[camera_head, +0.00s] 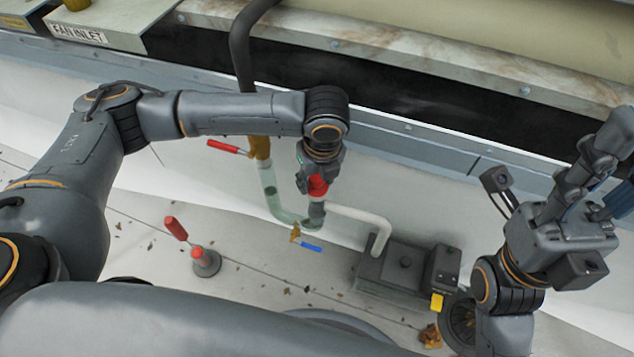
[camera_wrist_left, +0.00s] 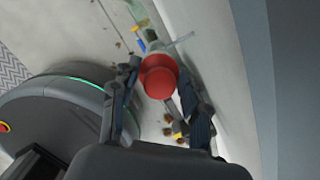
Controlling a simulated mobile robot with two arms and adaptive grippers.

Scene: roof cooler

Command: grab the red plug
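The red plug (camera_head: 317,186) sits on top of an upright grey pipe fitting near the middle of the head view. It shows as a round red cap in the left wrist view (camera_wrist_left: 158,77). My left gripper (camera_head: 312,180) points down at it from above, partly hiding it. In the left wrist view the fingers of my left gripper (camera_wrist_left: 158,84) are spread, one on each side of the plug, with little room between. I cannot tell whether they touch it. My right gripper (camera_head: 603,168) is raised at the right, away from the plug; its finger gap is unclear.
A clear pipe (camera_head: 270,190) with a red-handled valve (camera_head: 228,146) stands beside the plug. A blue-handled valve (camera_head: 309,246) is below. A grey pump box (camera_head: 397,268) is to the right. A red-handled tool (camera_head: 177,229) stands at left. Dry leaves lie on the pale floor.

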